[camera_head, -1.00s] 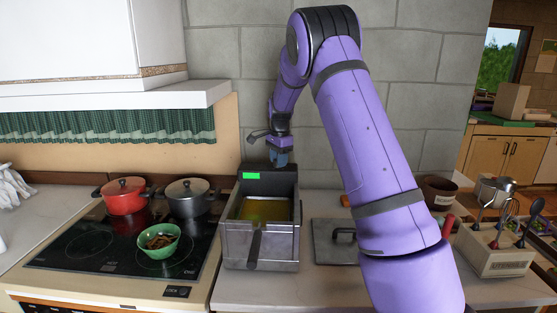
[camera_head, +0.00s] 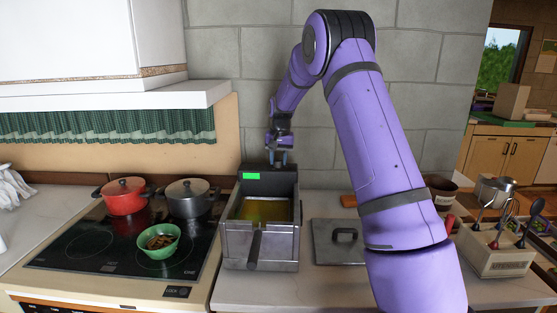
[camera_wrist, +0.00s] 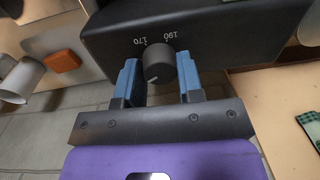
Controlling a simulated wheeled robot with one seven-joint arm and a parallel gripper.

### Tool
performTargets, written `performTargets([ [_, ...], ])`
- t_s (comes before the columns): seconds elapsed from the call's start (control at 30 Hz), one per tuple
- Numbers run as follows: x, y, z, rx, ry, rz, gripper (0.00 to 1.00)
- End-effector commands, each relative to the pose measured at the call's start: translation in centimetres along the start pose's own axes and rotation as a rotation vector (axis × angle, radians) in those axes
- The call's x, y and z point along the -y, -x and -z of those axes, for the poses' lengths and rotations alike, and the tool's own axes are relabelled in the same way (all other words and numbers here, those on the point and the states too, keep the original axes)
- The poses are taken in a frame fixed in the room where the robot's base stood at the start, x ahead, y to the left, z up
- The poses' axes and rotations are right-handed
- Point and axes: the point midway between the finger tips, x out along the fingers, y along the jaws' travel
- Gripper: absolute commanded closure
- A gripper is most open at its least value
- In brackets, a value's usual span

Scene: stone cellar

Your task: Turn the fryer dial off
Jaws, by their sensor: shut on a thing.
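The fryer (camera_head: 261,250) is a grey metal box on the counter, with oil inside and a lit green display (camera_head: 251,176) on its black back housing. In the wrist view the black fryer dial (camera_wrist: 159,68) sits on that housing (camera_wrist: 235,30), with the marks 170 and 190 beside it. A pale line shows on the dial's face. My gripper (camera_wrist: 161,82) has its blue fingers on both sides of the dial and is shut on it. In the head view my gripper (camera_head: 278,158) is behind the fryer's back housing, and the dial is hidden there.
A stove (camera_head: 110,245) with a red pot (camera_head: 124,198), a dark pot (camera_head: 187,199) and a green bowl (camera_head: 158,250) stands left of the fryer. A grey lid (camera_head: 338,252) lies to its right. A utensil box (camera_head: 495,254) is at the far right.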

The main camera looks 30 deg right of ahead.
Motion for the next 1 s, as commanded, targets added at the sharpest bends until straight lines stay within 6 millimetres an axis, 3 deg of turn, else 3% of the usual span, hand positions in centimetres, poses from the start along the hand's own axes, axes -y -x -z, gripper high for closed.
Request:
performTargets([
  [1.0, 0.2, 0.07, 0.12, 0.046, 0.918, 0.0, 0.89],
])
